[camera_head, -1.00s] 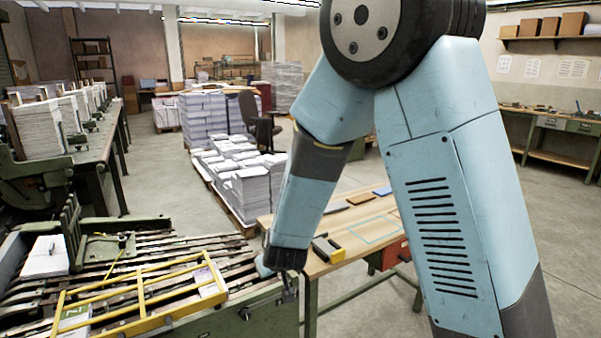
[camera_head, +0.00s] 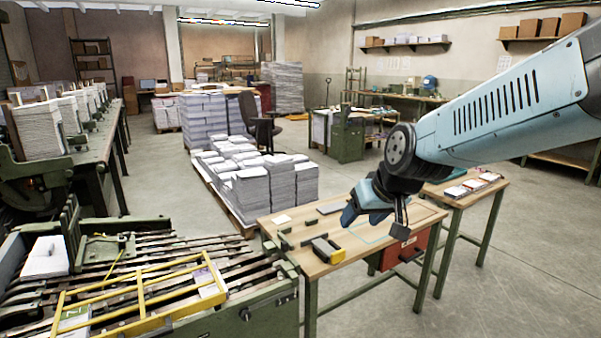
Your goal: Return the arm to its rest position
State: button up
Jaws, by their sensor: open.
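My arm reaches in from the right edge. My gripper (camera_head: 374,222) is above the right part of the wooden workbench (camera_head: 300,263), apart from anything on it as far as I can see. It looks empty, with its jaws open. On the bench lie a yellow and black tool (camera_head: 327,250), a dark flat piece (camera_head: 331,208) and a small white sheet (camera_head: 281,219). The part of the bench behind my gripper is hidden.
The green slatted machine (camera_head: 240,300) with a yellow frame (camera_head: 140,290) stands at the lower left. A small table (camera_head: 490,193) with items stands at the right. A pallet of paper stacks (camera_head: 262,183) is behind the bench. Floor at the lower right is free.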

jog(key=s+d+r+m+h, duration=0.1)
jog(key=s+d+r, duration=0.1)
jog(key=s+d, duration=0.3)
jog(key=s+d+r+m+h, duration=0.1)
jog(key=s+d+r+h, duration=0.1)
jog(key=s+d, duration=0.3)
jog(key=shift+s+d+r+m+g, duration=0.35)
jog(key=shift+s+m+g, duration=0.05)
jog(key=shift+s, duration=1.35)
